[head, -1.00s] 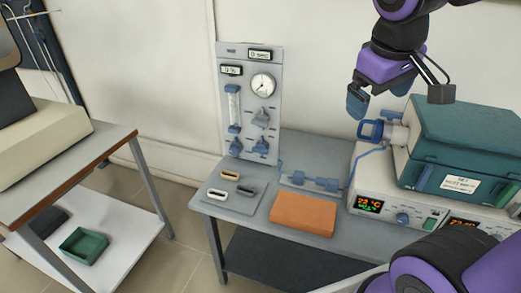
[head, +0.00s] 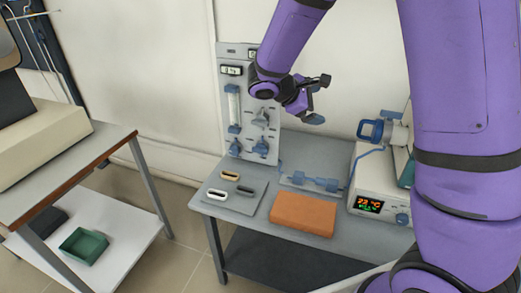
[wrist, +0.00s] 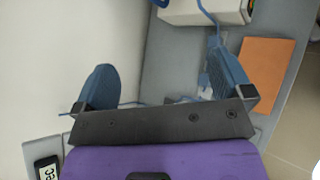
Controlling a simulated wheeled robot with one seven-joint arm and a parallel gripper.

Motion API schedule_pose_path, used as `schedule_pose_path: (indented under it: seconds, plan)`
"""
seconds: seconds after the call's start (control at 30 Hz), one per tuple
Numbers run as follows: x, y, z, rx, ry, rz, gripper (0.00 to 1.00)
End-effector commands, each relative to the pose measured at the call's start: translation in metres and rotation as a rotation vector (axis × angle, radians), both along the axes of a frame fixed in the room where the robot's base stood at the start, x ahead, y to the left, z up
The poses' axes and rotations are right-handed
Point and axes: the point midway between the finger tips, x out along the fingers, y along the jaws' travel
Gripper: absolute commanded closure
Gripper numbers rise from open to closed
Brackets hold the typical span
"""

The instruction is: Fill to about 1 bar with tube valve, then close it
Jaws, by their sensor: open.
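A grey gas panel (head: 226,101) stands at the back of the bench, with a flow tube (head: 234,105) and several blue-grey valve knobs, including one at lower left (head: 236,148) and one at lower right (head: 261,147). My arm hides its round gauge and part of the upper display. A small display (head: 231,70) shows, unreadable. A blue handle (head: 371,130) sits on the furnace's tube end. I cannot tell which part is the tube valve. My gripper (head: 318,100) is open and empty, in the air right of the panel; the wrist view (wrist: 165,78) shows its fingers wide apart.
Blue inline fittings (head: 313,183) with a hose lie on the bench (head: 245,200), behind an orange block (head: 303,214). The furnace controller (head: 363,193) is at right. A cart (head: 70,165) stands left.

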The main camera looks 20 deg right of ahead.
Motion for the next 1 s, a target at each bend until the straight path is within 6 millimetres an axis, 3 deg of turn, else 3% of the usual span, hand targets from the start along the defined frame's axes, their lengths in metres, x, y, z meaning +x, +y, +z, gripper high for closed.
schedule_pose_path:
  seconds: [0.2, 0.5, 0.8, 1.0]
  plan:
    - [0.048, 0.023, -0.051, -0.196, 0.102, 0.18, 0.02]
    - [0.1, 0.067, -0.133, -0.449, 0.211, 0.452, 0.02]
    - [0.128, 0.119, -0.231, -0.678, 0.293, 0.749, 0.02]
    - [0.132, 0.144, -0.28, -0.775, 0.318, 0.895, 0.02]
